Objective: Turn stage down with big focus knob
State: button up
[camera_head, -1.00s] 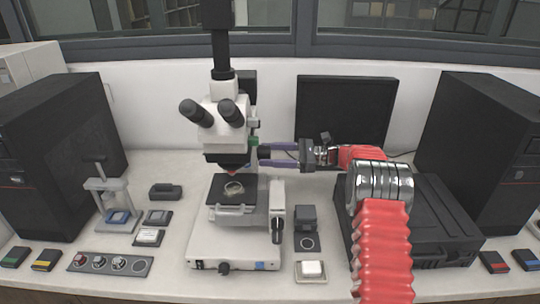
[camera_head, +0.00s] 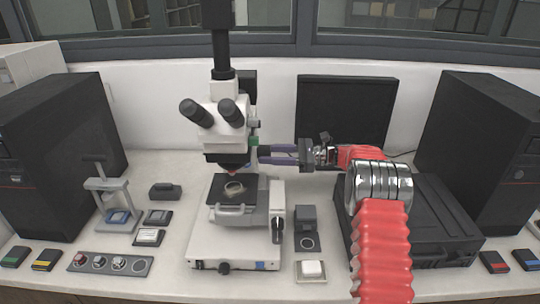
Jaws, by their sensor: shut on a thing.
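The white microscope (camera_head: 233,245) stands in the middle of the bench, with its dark stage (camera_head: 236,191) below the objectives. A small round pale piece (camera_head: 234,187) sits on the stage. The big focus knob (camera_head: 264,153) is a dark round knob on the right side of the microscope body. My gripper (camera_head: 267,154) comes in from the right, its two purple fingers closed about that knob. The fingertips partly hide the knob. A second, lower dark knob (camera_head: 277,232) sits at the right of the base.
A small press (camera_head: 118,205) stands left of the microscope. A dark box (camera_head: 306,218) and a tray with a white block (camera_head: 311,269) lie to its right. A large black case (camera_head: 430,225) lies beneath my arm. Black towers stand at both sides.

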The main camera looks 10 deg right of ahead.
jog(key=shift+n, duration=0.5)
jog(key=n, duration=0.5)
jog(key=shift+w, duration=0.1)
jog(key=n, duration=0.7)
jog(key=shift+n, duration=0.4)
jog(key=n, duration=0.6)
jog(key=shift+n+g, duration=0.3)
jog(key=n, duration=0.6)
jog(key=shift+r+n, duration=0.1)
jog(key=shift+n, duration=0.3)
